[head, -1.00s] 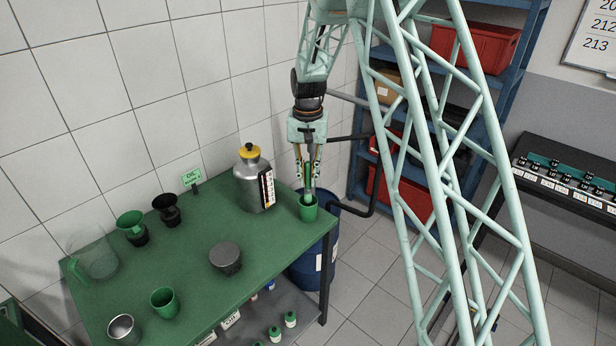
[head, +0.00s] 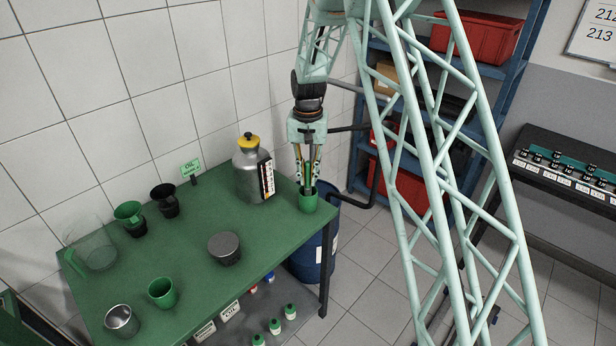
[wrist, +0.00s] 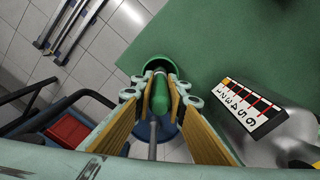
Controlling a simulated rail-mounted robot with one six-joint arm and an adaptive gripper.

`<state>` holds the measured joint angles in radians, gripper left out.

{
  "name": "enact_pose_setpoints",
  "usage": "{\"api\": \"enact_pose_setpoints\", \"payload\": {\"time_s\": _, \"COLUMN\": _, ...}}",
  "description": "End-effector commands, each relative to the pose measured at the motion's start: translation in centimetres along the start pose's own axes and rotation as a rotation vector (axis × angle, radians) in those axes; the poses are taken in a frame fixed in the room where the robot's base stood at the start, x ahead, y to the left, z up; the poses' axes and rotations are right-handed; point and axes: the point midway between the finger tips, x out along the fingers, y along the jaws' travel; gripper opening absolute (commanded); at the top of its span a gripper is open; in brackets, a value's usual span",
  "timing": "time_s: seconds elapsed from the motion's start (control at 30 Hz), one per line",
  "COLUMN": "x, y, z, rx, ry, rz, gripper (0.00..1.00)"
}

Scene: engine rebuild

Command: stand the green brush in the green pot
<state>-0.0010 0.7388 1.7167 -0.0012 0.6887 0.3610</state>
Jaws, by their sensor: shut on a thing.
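My gripper (head: 308,184) is shut on the green brush (head: 308,171), which is upright between its fingers. In the wrist view, the brush (wrist: 160,96) shows its green part and a thin grey shaft. The green pot (head: 308,204) stands at the bench's right corner, directly below the gripper. The brush's lower end is at or inside the pot's mouth; the fingertips are close to the rim. The pot (wrist: 157,63) also shows beyond the fingertips in the wrist view. Whether the brush touches the pot's bottom is hidden.
A metal oil can (head: 252,172) with a yellow cap stands close left of the gripper. Another green cup (head: 162,292), a dark grey round tin (head: 224,248) and funnels stand farther left on the green bench (head: 200,275). The bench edge is right beside the pot.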

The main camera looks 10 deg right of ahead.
Motion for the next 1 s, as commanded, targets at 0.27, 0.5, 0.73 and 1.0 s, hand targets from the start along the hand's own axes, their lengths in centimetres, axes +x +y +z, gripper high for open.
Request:
{"api": "enact_pose_setpoints", "payload": {"time_s": 0.27, "x": 0.17, "y": 0.0, "z": 0.0, "rx": 0.0, "ry": 0.0, "rz": 0.0, "gripper": 0.0}}
{"api": "enact_pose_setpoints", "payload": {"time_s": 0.5, "x": 0.17, "y": 0.0, "z": 0.0, "rx": 0.0, "ry": 0.0, "rz": 0.0, "gripper": 0.19}}
{"api": "enact_pose_setpoints", "payload": {"time_s": 0.73, "x": 0.17, "y": 0.0, "z": 0.0, "rx": 0.0, "ry": 0.0, "rz": 0.0, "gripper": 0.29}}
{"api": "enact_pose_setpoints", "payload": {"time_s": 1.0, "x": 0.03, "y": 0.0, "z": 0.0, "rx": 0.0, "ry": 0.0, "rz": 0.0, "gripper": 0.29}}
